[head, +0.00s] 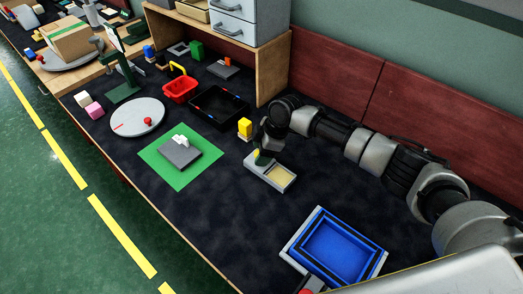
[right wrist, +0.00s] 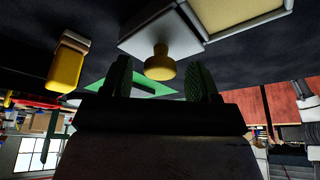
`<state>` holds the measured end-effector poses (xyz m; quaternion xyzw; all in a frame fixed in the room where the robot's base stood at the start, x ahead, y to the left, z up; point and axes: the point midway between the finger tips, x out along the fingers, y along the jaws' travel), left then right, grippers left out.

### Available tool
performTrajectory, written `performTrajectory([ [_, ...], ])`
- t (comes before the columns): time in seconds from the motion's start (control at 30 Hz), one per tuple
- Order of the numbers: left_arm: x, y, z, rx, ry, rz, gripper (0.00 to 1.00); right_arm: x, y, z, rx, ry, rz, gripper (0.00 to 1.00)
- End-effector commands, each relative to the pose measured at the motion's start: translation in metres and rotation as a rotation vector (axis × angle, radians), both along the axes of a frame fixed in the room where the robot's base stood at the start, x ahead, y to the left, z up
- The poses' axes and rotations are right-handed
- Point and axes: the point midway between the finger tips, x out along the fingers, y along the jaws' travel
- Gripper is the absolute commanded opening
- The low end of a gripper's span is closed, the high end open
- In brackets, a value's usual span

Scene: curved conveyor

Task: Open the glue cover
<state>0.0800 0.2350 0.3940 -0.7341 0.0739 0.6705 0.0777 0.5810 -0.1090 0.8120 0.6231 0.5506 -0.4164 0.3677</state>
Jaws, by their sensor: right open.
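The glue box (head: 281,180) is a light grey box on the dark worktop, with a pale yellow area on top at its right part. A small yellow knob stands on its left part; it shows large in the right wrist view (right wrist: 160,65). The glue box also shows there (right wrist: 222,20). My right gripper (head: 262,154) is over the knob end of the box. In the right wrist view its green fingertips (right wrist: 157,80) are apart, one on each side of the knob, with gaps visible. My left gripper is out of view.
A yellow block-like item (head: 244,127) stands close behind the box, beside my right gripper. A green mat (head: 181,178) with a grey plate lies to the left, a black tray (head: 218,105) behind. A blue tray (head: 338,244) is at the front. Dark worktop between them is clear.

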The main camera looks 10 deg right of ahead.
Motion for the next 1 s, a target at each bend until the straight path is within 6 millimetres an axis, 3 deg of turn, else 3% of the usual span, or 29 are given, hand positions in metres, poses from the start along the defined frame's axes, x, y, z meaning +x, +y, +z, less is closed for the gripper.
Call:
performTrajectory([
  [0.27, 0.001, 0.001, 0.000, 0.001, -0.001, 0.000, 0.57, 0.000, -0.007, 0.015, 0.001, -0.002, -0.001, 0.60],
  [0.7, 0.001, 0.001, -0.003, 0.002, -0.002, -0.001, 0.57, -0.004, -0.037, 0.089, 0.000, -0.002, -0.001, 0.60],
  [1.0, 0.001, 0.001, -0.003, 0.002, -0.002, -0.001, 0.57, -0.005, -0.041, 0.100, 0.000, 0.000, 0.000, 0.60],
])
